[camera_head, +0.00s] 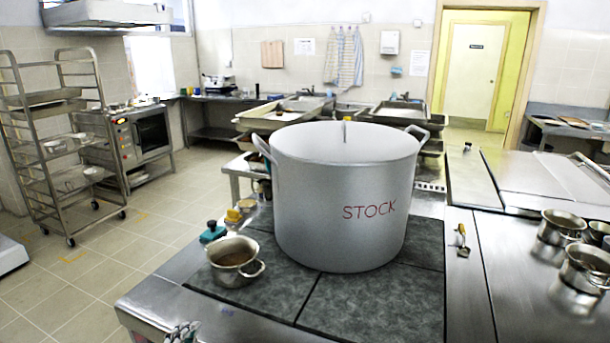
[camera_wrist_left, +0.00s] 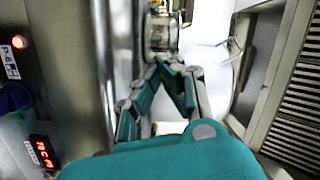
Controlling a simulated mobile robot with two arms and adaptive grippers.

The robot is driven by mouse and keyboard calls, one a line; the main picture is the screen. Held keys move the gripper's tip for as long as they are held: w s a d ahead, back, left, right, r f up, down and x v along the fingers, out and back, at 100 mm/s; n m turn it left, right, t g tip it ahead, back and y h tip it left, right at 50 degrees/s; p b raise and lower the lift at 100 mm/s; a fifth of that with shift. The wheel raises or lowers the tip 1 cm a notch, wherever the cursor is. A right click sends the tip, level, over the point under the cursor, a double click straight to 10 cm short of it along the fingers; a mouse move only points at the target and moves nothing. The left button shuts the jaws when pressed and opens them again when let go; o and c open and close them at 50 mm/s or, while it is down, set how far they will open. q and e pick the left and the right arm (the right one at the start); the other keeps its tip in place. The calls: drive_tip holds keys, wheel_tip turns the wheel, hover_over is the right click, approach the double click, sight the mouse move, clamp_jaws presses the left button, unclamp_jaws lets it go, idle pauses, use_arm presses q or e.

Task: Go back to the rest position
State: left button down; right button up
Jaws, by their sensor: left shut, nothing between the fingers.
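My left gripper (camera_head: 182,334) shows only in part at the bottom edge of the head view, in front of the stove's near edge. In the left wrist view its teal-padded fingers (camera_wrist_left: 168,62) come together at the tips, with nothing held between them. A large grey stockpot (camera_head: 335,215) marked STOCK stands upright on the dark stove top (camera_head: 375,305). A small metal pot (camera_head: 234,262) with brown contents stands to its left, apart from my gripper. My right gripper is not in view.
A teal item (camera_head: 213,232) and a yellow item (camera_head: 233,215) lie left of the stockpot. A small utensil (camera_head: 462,240) lies to its right. Several metal pots (camera_head: 563,227) stand at the right. A wheeled rack (camera_head: 60,150) stands far left. The tiled floor (camera_head: 85,265) at left is clear.

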use_arm(q)
drive_tip(key=s+f+n+g+y, duration=0.3)
drive_tip(key=s+f+n+g, duration=0.1)
drive_tip(key=s+n, duration=0.25)
drive_tip(key=s+f+n+g+y, duration=0.2)
drive_tip(key=s+f+n+g, duration=0.25)
drive_tip(key=s, duration=0.35)
drive_tip(key=s+d+n+g+h, duration=0.1)
drive_tip(key=s+d+g, duration=0.25)
drive_tip(key=s, duration=0.45)
drive_tip(key=s+d+n+g+h, duration=0.2)
drive_tip(key=s+d, duration=0.2)
drive_tip(key=s, duration=0.4)
wheel_tip(320, 180, down, 27)
drive_tip(key=s+g, duration=0.2)
drive_tip(key=s+a+f, duration=0.2)
drive_tip(key=s+f, duration=0.6)
drive_tip(key=s+a+f, duration=0.1)
drive_tip(key=s+f, duration=0.7)
drive_tip(key=shift+a+f+m+g+y, duration=0.2)
drive_tip(key=shift+a+m+g+y, duration=0.1)
drive_tip(key=shift+a+m+g, duration=0.1)
drive_tip(key=shift+d, duration=0.1)
